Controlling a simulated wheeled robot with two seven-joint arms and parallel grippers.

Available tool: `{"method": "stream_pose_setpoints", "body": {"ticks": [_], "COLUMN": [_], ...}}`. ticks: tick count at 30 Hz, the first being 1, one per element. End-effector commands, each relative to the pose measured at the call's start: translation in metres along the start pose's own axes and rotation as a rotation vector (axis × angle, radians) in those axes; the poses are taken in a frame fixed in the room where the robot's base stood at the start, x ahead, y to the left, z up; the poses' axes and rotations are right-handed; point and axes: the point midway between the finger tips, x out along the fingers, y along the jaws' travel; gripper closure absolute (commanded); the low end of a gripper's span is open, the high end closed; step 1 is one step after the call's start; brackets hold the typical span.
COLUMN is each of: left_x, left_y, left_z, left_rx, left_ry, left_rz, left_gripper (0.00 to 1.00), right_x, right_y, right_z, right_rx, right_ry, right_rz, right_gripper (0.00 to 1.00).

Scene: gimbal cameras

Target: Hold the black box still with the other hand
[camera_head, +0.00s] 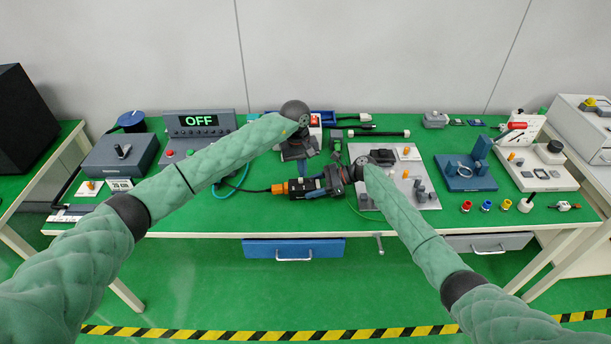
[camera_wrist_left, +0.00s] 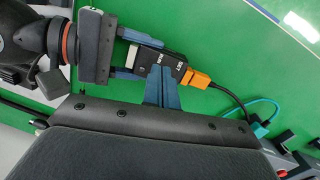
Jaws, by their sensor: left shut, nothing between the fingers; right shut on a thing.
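The small black box (camera_head: 305,187) with white lettering is above the front middle of the green table. It also shows in the left wrist view (camera_wrist_left: 168,66), with an orange plug (camera_wrist_left: 197,78) at one end and a dark cable running from it. My right gripper (camera_head: 322,187) is shut on the box, with its blue fingers on either side in the left wrist view. My left gripper (camera_wrist_left: 158,82) is shut and empty, its blue fingertips right beside the box; I cannot tell whether they touch it. In the head view my left wrist partly hides this gripper.
A grey plate with parts (camera_head: 403,185) lies right of my right gripper. A grey unit reading OFF (camera_head: 198,122) stands at the back left. A blue fixture (camera_head: 465,175) and several coloured caps (camera_head: 486,206) are further right. The table's front strip is mostly clear.

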Motion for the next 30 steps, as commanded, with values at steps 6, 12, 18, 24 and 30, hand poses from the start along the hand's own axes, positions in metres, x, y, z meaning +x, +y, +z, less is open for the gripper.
{"method": "stream_pose_setpoints", "body": {"ticks": [6,12,18,24,30], "left_x": [-0.002,-0.006,-0.010,-0.014,-0.019], "left_y": [0.003,0.004,0.006,0.008,0.010], "left_z": [-0.001,-0.002,-0.004,-0.006,-0.009], "left_rx": [-0.219,-0.466,-0.758,-1.049,-1.339], "left_ry": [-0.011,-0.024,-0.043,-0.067,-0.095], "left_rz": [0.042,0.070,0.093,0.112,0.126], "left_gripper": [1.00,1.00,1.00,1.00,1.00], "right_x": [0.000,0.000,0.000,0.000,0.000], "right_y": [0.000,0.000,0.000,0.000,0.000], "right_z": [0.000,0.000,0.000,0.000,0.000], "right_rx": [0.000,0.000,0.000,0.000,0.000], "right_ry": [0.000,0.000,0.000,0.000,0.000], "right_rz": [0.000,0.000,0.000,0.000,0.000], "right_gripper": [0.74,0.74,0.74,0.74,0.74]}}
